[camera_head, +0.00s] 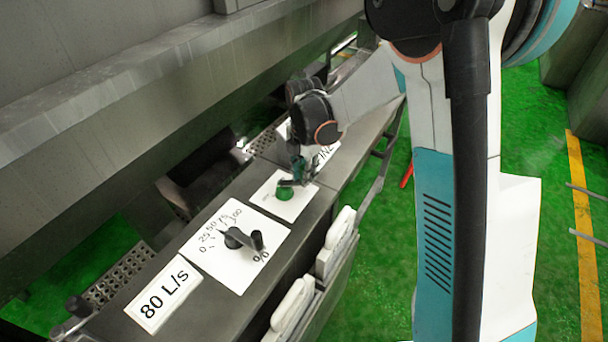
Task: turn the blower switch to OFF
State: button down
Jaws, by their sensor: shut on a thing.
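The blower switch appears to be the green knob (284,194) on a small white plate (268,203) on the grey console top. My gripper (297,180) reaches down from the far side and is shut on the green knob. The fingers and wrist hide part of the knob and the plate's far end, so the switch's position and any ON/OFF lettering cannot be read.
Nearer on the console are a black-handled dial (236,240) on a percent scale and an "80 L/s" label (163,294). A partly hidden label (326,156) lies beyond my gripper. White handles (293,308) line the console's right side. Green floor (545,110) lies right.

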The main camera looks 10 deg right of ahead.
jog(key=shift+w+n, duration=0.25)
jog(key=shift+n, duration=0.25)
jog(key=c, duration=1.4)
grip_release()
jog(key=shift+w, duration=0.1)
jog(key=shift+r, duration=0.15)
notch_tip(320, 180, up, 12)
jog(key=shift+f, duration=0.15)
